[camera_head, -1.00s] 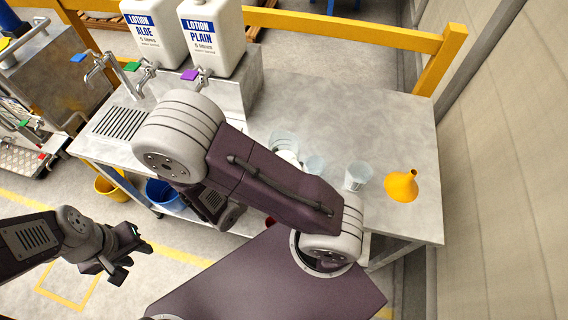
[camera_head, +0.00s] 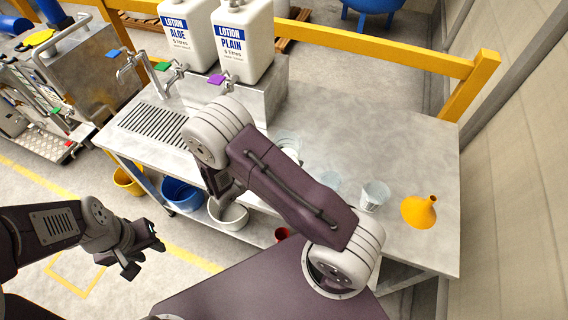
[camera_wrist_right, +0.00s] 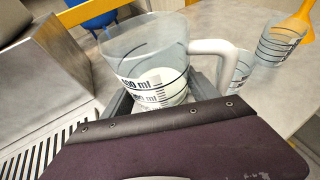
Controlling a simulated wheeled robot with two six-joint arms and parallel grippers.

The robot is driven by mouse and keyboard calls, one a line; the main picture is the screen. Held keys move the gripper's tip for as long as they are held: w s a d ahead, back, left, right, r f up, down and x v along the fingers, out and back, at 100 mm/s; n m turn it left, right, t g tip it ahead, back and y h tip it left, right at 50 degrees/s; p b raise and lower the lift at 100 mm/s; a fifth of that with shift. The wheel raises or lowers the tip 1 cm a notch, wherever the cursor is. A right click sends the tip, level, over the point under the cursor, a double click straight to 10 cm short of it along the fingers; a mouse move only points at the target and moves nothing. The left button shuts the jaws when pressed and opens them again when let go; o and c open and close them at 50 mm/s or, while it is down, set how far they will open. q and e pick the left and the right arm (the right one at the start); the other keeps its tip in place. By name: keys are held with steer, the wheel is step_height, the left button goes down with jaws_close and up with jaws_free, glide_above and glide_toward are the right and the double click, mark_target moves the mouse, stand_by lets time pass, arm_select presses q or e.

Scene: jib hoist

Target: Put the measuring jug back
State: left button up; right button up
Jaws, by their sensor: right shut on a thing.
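The measuring jug (camera_wrist_right: 146,56) is clear, with black ml marks, a white handle and a little white content at its bottom. In the right wrist view my right gripper (camera_wrist_right: 160,97) is shut on it. In the head view the jug (camera_head: 287,142) shows beside my right arm, which hides part of it and the right gripper. I cannot tell whether the jug touches the worktable (camera_head: 345,130).
Two clear beakers (camera_head: 329,180) (camera_head: 374,195) and a yellow funnel (camera_head: 419,211) stand on the table's right part. Lotion containers (camera_head: 243,40) stand at the back left, behind taps and a drain grille (camera_head: 155,124). Buckets (camera_head: 182,194) sit below. The table's back right is clear.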

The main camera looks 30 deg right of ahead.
steer(key=shift+w+f, duration=0.35)
steer(key=shift+w, duration=0.25)
steer(key=shift+f, duration=2)
steer(key=shift+f, duration=0.1)
steer(key=o, duration=1.9)
steer(key=shift+o, duration=0.2)
